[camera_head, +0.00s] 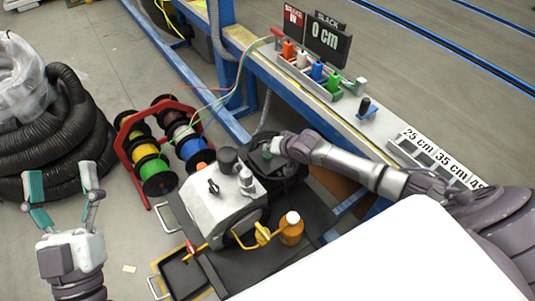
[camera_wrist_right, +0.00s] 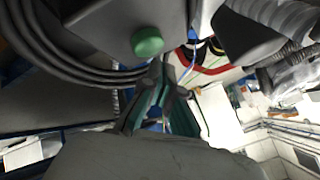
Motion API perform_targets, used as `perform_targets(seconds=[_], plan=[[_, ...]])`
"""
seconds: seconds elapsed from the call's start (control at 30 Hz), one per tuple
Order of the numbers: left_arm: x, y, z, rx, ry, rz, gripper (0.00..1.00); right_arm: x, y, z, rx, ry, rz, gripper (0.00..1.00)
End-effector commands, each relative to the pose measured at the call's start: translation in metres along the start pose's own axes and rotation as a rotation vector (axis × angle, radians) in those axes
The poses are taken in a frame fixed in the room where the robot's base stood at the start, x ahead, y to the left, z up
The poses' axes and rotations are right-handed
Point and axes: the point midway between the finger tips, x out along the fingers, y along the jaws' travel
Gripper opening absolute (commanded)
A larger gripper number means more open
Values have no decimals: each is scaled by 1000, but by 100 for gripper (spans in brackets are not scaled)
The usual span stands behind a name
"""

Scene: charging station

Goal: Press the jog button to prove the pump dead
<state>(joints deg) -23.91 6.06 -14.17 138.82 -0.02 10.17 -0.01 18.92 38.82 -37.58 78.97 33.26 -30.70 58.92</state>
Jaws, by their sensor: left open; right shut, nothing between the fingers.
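The pump unit (camera_head: 222,205), a pale grey housing with black fittings on top, sits on a black wheeled cart (camera_head: 285,262). In the right wrist view a round green button (camera_wrist_right: 147,41) sticks out of a dark grey box (camera_wrist_right: 95,22). My right gripper (camera_wrist_right: 160,88) is shut and empty, its fingertips just below the button in that view. I see no clear contact. In the head view the right gripper (camera_head: 272,153) is behind the pump, and its fingertips are hard to make out. My left gripper (camera_head: 65,182) is open and empty, well left of the pump.
A red rack with coloured wire spools (camera_head: 153,170) stands behind the pump, left of the blue-framed bench. Black corrugated hose (camera_head: 50,130) is coiled at the left. An orange bottle (camera_head: 291,232) and yellow valve handle (camera_head: 262,234) are at the pump's front.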

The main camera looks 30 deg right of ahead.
Motion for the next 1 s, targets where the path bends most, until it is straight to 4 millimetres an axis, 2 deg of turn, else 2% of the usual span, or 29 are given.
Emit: perform_targets(seconds=[1.0], plan=[[0,0,1,0,-3,0,71,6,4,4,0,0,0,0]])
